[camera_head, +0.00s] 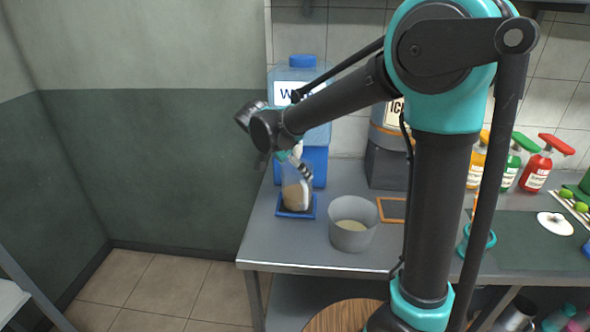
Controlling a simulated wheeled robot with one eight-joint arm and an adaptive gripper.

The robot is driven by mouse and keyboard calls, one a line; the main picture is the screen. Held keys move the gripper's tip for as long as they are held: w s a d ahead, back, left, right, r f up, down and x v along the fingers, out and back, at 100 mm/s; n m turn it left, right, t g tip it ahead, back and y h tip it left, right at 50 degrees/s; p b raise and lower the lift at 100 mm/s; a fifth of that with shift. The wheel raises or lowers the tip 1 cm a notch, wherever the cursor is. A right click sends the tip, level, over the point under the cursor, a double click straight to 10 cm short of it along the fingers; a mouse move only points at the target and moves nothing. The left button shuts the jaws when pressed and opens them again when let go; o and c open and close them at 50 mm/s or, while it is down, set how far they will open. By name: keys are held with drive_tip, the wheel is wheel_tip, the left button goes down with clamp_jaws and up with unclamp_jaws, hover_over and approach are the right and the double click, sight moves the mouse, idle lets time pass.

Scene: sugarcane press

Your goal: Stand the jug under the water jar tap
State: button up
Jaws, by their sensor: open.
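A blue water jar (300,82) with a blue cap and a label stands at the back left of the counter, on a blue stand (319,165). A clear jug (292,195), brownish in its lower part, stands upright at the front of the stand, on or just above a small blue tray (283,213). My gripper (301,172) is open at the jug's upper part, in front of the jar. I cannot tell whether the fingers touch the jug. My arm hides the jar's tap.
A grey pot (346,239) with pale contents stands right of the tray. The counter's left front corner (258,248) is clear.

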drive_tip(key=shift+r, duration=0.1)
drive_tip(key=v, duration=1.2)
